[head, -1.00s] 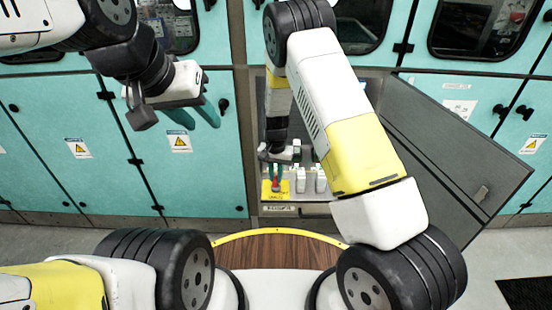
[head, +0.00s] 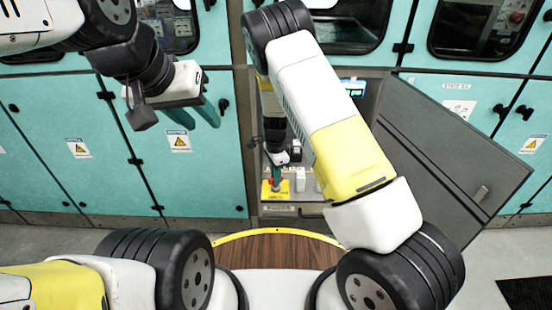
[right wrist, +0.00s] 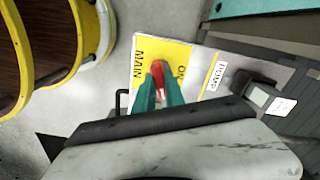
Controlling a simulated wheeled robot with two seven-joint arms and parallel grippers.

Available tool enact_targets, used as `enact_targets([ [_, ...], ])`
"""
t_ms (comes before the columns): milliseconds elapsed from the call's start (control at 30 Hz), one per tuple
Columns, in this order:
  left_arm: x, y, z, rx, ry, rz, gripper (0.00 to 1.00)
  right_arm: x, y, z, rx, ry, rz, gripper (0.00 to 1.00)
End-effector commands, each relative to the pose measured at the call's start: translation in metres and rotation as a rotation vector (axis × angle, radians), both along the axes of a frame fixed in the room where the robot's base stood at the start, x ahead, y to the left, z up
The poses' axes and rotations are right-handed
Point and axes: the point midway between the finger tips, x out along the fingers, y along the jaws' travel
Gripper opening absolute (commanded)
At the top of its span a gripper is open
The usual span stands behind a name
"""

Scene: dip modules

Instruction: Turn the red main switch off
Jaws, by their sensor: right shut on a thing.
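The red main switch (right wrist: 158,76) sits on a yellow plate (right wrist: 146,57) marked "MAIN" and "ON" in the right wrist view. In the head view the red switch (head: 276,186) and its yellow plate (head: 284,188) are low in the open cabinet. My right gripper (right wrist: 160,88) is shut on the red switch, with a teal finger on each side of it. In the head view the right gripper (head: 277,175) reaches down into the cabinet. My left gripper (head: 198,115) is open and empty in front of the teal cabinet doors.
A panel labelled "PUMP" (right wrist: 214,80) with a black switch (right wrist: 250,84) is beside the yellow plate. White modules (head: 300,180) stand right of the main switch. The grey cabinet door (head: 440,150) hangs open at the right.

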Motion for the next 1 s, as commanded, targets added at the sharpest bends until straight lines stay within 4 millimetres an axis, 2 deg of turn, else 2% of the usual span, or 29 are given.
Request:
enact_targets([
  [200,0.0000,0.0000,0.0000,0.000,0.000,0.000,0.36,-0.0002,0.0011,0.0002,0.001,0.000,-0.180,0.00],
  [500,0.0000,0.0000,0.0000,0.000,0.000,0.000,0.36,0.0002,0.0016,0.0003,0.001,-0.002,-0.352,0.00],
  [1000,0.0000,0.0000,0.0000,0.000,0.000,0.000,0.36,0.0006,0.0013,0.0006,0.001,-0.002,-0.430,0.00],
])
